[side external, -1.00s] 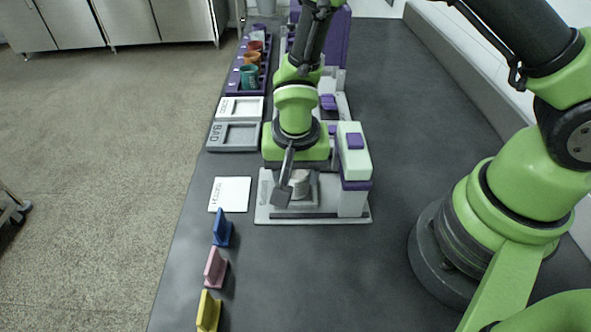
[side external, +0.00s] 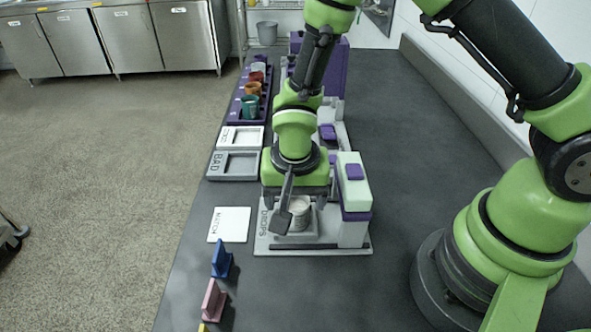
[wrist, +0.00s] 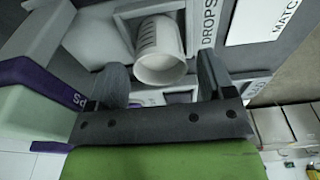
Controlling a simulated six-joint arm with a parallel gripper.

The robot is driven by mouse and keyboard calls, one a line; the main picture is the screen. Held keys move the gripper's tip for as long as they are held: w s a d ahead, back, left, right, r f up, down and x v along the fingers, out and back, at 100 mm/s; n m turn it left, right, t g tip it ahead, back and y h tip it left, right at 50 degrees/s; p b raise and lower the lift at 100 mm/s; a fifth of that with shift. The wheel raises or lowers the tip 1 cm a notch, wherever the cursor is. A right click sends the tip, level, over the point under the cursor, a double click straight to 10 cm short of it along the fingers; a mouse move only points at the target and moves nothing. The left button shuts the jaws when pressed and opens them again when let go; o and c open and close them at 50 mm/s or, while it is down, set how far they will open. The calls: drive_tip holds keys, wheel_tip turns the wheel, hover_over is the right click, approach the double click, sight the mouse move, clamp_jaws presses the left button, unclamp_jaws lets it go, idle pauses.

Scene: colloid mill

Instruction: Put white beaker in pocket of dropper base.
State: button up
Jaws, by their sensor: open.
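The white beaker (side external: 299,206) stands on the grey dropper base (side external: 262,240), at its square pocket. It looks upright. How deep its foot sits is hidden. In the wrist view the beaker (wrist: 161,66) shows its round end and printed marks on its side. My gripper (side external: 286,214) is open at the beaker, with one finger in front of it and the other mostly hidden in the side view. In the wrist view the open fingers of my gripper (wrist: 161,72) are on either side of the beaker's near end, with gaps visible.
The dropper's white and purple column (side external: 353,190) rises close to the right of my gripper. A white MATCH card (side external: 230,224) lies to the left. Blue (side external: 221,259) and pink (side external: 214,300) blocks stand in front. A BAD tray (side external: 233,165) and coloured cups (side external: 250,106) are farther back.

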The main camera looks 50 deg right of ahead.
wheel_tip(320, 180, up, 11)
drive_tip(key=s, duration=0.1)
wheel_tip(320, 180, up, 11)
drive_tip(key=n+t+y, duration=0.2)
drive_tip(key=t, duration=0.1)
hover_over(296, 228)
drive_tip(key=s+d, duration=0.4)
drive_tip(key=d, duration=0.2)
drive_tip(key=s+d+r+n+t+y, duration=0.1)
drive_tip(key=s+d+r+n+t, duration=0.1)
drive_tip(key=s, duration=0.6)
wheel_tip(296, 228, up, 2)
drive_tip(key=shift+s+r+n+t, duration=0.1)
drive_tip(key=shift+s+n+t, duration=0.05)
drive_tip(key=shift+n+t, duration=0.4)
